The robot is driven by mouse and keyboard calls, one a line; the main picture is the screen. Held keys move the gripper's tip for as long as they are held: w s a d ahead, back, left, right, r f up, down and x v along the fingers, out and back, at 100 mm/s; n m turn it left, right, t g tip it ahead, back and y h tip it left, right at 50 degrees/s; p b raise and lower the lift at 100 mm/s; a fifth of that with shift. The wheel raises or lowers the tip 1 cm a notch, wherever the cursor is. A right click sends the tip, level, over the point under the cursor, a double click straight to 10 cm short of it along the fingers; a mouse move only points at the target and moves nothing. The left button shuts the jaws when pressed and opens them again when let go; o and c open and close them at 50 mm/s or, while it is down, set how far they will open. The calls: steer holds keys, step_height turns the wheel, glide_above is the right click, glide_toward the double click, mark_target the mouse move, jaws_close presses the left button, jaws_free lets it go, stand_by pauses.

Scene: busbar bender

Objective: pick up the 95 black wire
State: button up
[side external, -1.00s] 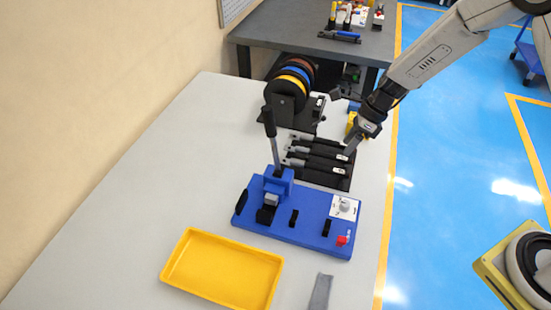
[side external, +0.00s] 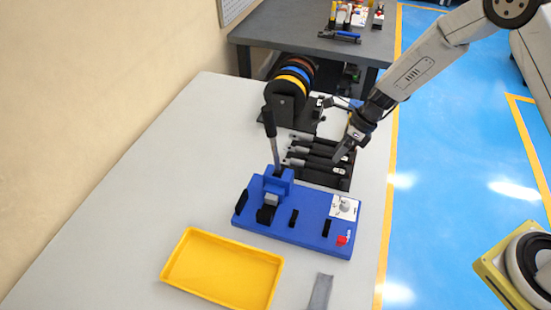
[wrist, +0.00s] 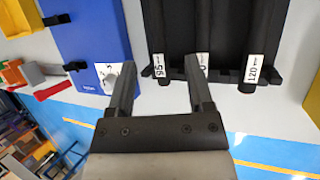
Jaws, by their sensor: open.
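The 95 black wire (wrist: 159,40) lies in the black rack, its white label reading 95 towards my base. In the side external view, the rack's wire nearest the blue bender (side external: 315,164) appears to be this one, with a silver lug at its left end. My gripper (wrist: 156,62) is open and empty. In the wrist view the 95 label shows between its fingertips, and the right fingertip partly covers the middle wire's label. In the side external view my gripper (side external: 339,156) is over the label end of the rack. I cannot tell its height above the wire.
A wire labelled 120 (wrist: 257,40) lies at the rack's far side. The blue bender (side external: 300,215) stands close beside the rack. A yellow tray (side external: 222,268) and a grey metal strip (side external: 320,292) lie beyond it. Cable spools (side external: 290,88) stand behind the rack.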

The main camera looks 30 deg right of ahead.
mark_target(314, 167)
steer(key=shift+s+x, duration=0.15)
steer(key=shift+x, duration=0.6)
steer(key=shift+s+x, duration=0.15)
steer(key=shift+x, duration=1.65)
steer(key=shift+w+d+f, duration=0.1)
steer(key=shift+d, duration=0.05)
jaws_close()
